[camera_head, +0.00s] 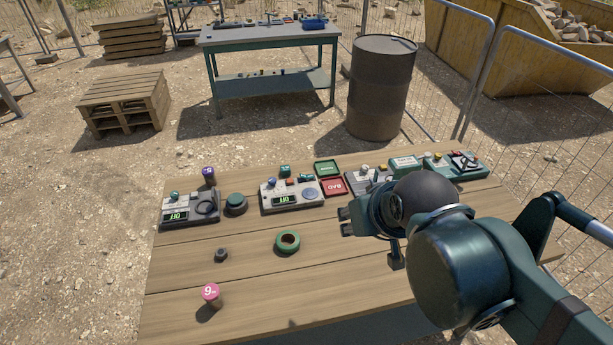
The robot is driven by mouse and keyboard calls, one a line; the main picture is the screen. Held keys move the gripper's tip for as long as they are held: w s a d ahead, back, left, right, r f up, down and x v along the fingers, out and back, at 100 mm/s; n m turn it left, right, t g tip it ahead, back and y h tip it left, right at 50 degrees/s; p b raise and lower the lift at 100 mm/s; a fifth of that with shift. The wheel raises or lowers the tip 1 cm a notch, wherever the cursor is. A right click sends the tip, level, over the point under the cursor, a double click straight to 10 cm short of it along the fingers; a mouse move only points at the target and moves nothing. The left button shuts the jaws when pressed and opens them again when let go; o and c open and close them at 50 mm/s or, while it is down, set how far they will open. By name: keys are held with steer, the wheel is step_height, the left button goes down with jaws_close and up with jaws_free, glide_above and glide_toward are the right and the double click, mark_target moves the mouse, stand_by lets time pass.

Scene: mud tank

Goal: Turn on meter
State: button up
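Several boxy devices stand along the back of the wooden table. The grey one at the left (190,212) has a lit green display that seems to read OFF upside down, a teal knob and a dark round dial. The pale one in the middle (291,194) has a similar display, small buttons and a blue-grey round pad. I cannot tell which one is the meter. My gripper (370,240) is above the table, right of and nearer than the pale device. Its fingers look spread apart and empty. My arm partly hides the devices at the right.
A pale device (362,180) and teal device (459,166) stand at the right. A green ring (287,242), dark nut (221,255) and pink-topped cylinder (211,295) lie in front. The table's front middle is clear.

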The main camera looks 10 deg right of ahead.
steer(key=c, duration=0.7)
steer(key=shift+w+r, duration=0.15)
steer(key=shift+w, duration=0.05)
jaws_close()
steer(key=w+r+g+y+p, duration=0.1)
steer(key=w+r+g, duration=0.1)
steer(key=w, duration=1)
steer(key=w+r+g+y+p, duration=0.1)
steer(key=w+r+g, duration=0.1)
steer(key=w, duration=1)
steer(key=w+d+f+g+y+p, duration=0.1)
steer(key=w+f, duration=0.6)
steer(key=w, duration=0.3)
steer(key=w+d+f+g+y+p, duration=0.1)
steer(key=w+d+f+g+y, duration=0.1)
steer(key=w+f, duration=0.5)
steer(key=shift+w+d, duration=0.2)
steer(key=shift+w, duration=1.8)
steer(key=shift+f, duration=0.1)
